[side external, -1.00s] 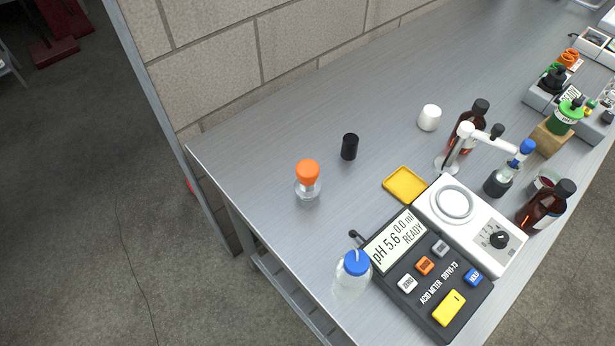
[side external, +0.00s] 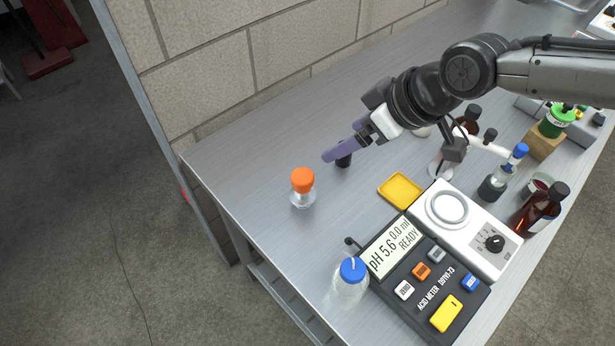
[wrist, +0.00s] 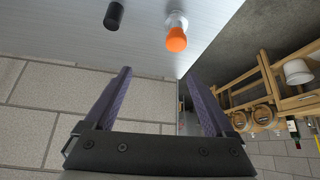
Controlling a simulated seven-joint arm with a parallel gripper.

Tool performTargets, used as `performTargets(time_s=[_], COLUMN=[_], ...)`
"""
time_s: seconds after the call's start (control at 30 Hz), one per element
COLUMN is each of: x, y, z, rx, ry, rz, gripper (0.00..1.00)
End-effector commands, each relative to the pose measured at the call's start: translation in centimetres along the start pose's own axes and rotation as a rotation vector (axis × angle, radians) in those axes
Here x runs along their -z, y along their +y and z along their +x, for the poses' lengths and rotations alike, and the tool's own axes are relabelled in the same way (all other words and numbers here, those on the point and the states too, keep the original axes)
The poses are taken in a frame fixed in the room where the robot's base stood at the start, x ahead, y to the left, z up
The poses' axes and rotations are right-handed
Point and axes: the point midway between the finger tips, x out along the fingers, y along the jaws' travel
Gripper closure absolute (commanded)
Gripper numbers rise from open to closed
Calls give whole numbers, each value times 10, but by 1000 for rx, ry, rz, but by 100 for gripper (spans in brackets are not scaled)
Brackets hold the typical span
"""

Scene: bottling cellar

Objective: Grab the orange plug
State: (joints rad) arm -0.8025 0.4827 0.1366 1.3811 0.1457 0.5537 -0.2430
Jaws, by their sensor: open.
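The orange plug (side external: 302,180) sits in the neck of a small clear glass flask (side external: 303,200), which stands upright on the steel bench. In the wrist view the plug (wrist: 176,40) is near the top, beyond the fingertips and right of the middle. My gripper (side external: 328,157) comes in from the right in the side view, above the bench and to the right of the plug, apart from it. In the wrist view its two purple fingers (wrist: 158,72) are spread with nothing between them.
A black cylinder (side external: 343,160) stands behind and below my fingers, partly hidden. A yellow tray (side external: 400,191), an acid meter (side external: 425,270) and a blue-capped bottle (side external: 350,284) are nearer the front. A block wall (side external: 285,45) runs along the bench's back edge.

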Motion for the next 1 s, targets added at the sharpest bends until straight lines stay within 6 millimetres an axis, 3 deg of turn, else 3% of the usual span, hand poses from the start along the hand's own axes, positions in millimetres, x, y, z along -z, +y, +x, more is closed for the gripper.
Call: performTargets(time_s=[0.13, 0.53, 0.87, 1.0], x=[-8, -10, -12, -17], y=[-24, -26, -28, -32], z=[17, 83, 108, 129], rx=[24, 25, 24, 25], ry=[-27, -29, -27, -28], rz=[-30, -31, -31, -31], gripper=[11, 11, 11, 11])
